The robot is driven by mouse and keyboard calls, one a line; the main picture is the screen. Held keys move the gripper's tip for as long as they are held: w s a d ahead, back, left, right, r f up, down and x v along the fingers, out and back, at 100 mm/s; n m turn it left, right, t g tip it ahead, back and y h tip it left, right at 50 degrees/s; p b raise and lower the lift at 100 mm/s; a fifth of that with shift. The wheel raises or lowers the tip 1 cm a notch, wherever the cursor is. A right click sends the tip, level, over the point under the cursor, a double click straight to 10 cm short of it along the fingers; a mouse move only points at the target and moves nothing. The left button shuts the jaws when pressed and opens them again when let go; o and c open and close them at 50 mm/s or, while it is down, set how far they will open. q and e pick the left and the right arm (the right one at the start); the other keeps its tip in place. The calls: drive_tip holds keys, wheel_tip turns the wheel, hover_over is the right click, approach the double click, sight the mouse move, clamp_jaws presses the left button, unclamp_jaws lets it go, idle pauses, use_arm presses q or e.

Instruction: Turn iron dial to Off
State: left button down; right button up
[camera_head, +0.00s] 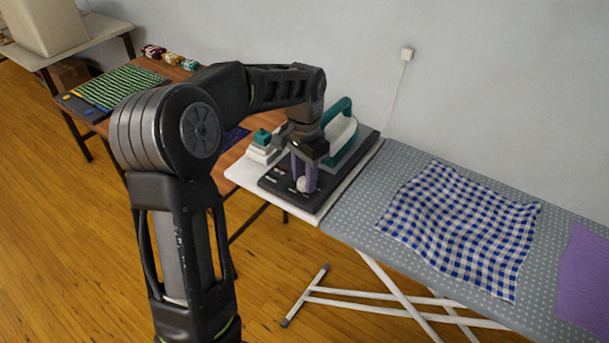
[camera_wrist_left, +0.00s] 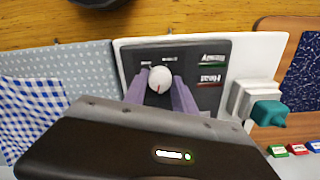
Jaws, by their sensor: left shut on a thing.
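The iron dial (camera_wrist_left: 159,80) is a round white knob with a red pointer mark, on a dark control base (camera_head: 326,192). In the left wrist view the red mark points toward the gripper body. My left gripper (camera_head: 304,184) reaches down over the base, and its purple fingers are shut on the dial from both sides. The dial shows only partly in the head view. The base also bears small white labels that are too small to read. The teal and white iron (camera_head: 340,132) stands on the base behind my gripper. My right gripper is not in view.
The ironing board (camera_head: 365,205) carries a blue checked cloth (camera_head: 460,222) and a purple cloth (camera_head: 588,280). A small teal-topped white item (camera_head: 262,148) stands left of the base. A wooden table with a green striped mat (camera_head: 120,86) is behind my left arm.

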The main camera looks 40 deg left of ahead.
sight(304, 181)
use_arm(q)
drive_tip(key=shift+n, duration=1.6)
drive_tip(key=c, duration=1)
unclamp_jaws()
wheel_tip(304, 181, up, 8)
drive_tip(key=shift+f, duration=0.1)
